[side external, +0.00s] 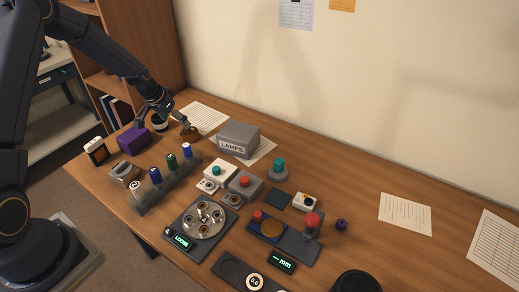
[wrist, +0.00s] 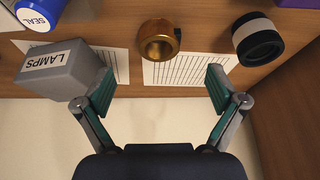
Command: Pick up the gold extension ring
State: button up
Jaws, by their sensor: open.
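The gold extension ring (wrist: 159,41) stands on the desk in the wrist view, at top centre, with its round opening showing and a small knob on its side. In the side view the ring (side external: 190,134) is at the back left of the desk, partly close to my gripper (side external: 170,115). In the wrist view my gripper (wrist: 160,84) is open and empty, with its teal-padded fingers spread wide. The ring appears above the line between the fingertips, roughly centred between them and not touched by either.
A grey LAMPS box (wrist: 62,69) is left of the ring in the wrist view. A black ring with a white band (wrist: 257,40) is to its right. A purple box (side external: 134,140) and a rack of coloured cylinders (side external: 165,181) stand nearby. Paper sheets (side external: 205,117) lie behind, before the wall.

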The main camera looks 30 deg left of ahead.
aim_at(188, 132)
jog(key=x, duration=0.9)
jog(key=shift+w, duration=0.3)
jog(key=shift+r, duration=0.1)
jog(key=c, duration=1.3)
